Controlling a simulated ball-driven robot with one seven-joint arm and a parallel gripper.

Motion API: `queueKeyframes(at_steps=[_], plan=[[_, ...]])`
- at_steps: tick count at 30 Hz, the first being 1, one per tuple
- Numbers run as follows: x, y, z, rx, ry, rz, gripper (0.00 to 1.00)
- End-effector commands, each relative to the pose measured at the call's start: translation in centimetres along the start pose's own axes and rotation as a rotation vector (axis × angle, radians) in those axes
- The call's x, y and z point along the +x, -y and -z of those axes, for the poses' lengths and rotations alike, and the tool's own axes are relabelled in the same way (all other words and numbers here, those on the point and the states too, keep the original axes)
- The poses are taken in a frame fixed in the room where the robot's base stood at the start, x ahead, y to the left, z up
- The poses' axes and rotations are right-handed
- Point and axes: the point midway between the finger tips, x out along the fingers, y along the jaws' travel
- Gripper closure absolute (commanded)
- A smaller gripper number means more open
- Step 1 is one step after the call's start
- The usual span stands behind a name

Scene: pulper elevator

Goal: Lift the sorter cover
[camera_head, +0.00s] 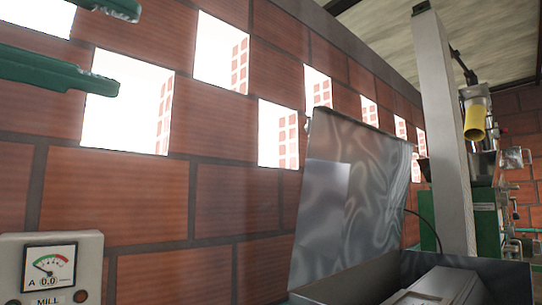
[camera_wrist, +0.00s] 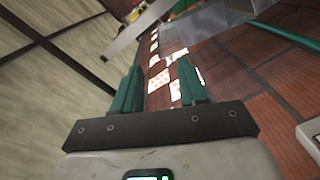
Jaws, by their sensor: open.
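The sorter cover appears to be the shiny metal panel (camera_head: 345,200) right of centre in the head view. It stands raised and tilted above a dark metal box (camera_head: 455,265), whose inside partly shows. My gripper (camera_head: 127,50) is at the upper left of the head view, with its two green fingers apart and nothing between them. It is well to the left of the panel and not touching it. The open fingers also show in the wrist view (camera_wrist: 160,68), pointing toward the brick wall. A grey surface at the top of that view may be the panel; I cannot tell.
A brick wall (camera_head: 140,205) with bright square openings runs behind. A gauge box marked MILL (camera_head: 50,268) is at the lower left. A pale post (camera_head: 447,140) stands right of the panel, with green machinery (camera_head: 485,210) and a yellow spout (camera_head: 475,120) beyond it.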

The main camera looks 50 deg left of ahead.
Motion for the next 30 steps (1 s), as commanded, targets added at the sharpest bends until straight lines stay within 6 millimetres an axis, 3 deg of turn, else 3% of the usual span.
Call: queueKeyframes(at_steps=[8,14,17,21,26,30], plan=[[7.6,7.2,-2.0,-0.031,0.049,0.045,0.58],[16.5,14.9,-7.4,-0.047,0.128,0.118,0.58],[20.8,18.6,-11.4,-0.043,0.178,0.164,0.58],[26.0,23.2,-18.2,-0.025,0.259,0.229,0.58],[30.4,27.8,-27.3,0.015,0.366,0.307,0.58],[32.7,31.2,-36.1,0.069,0.472,0.373,0.58]])
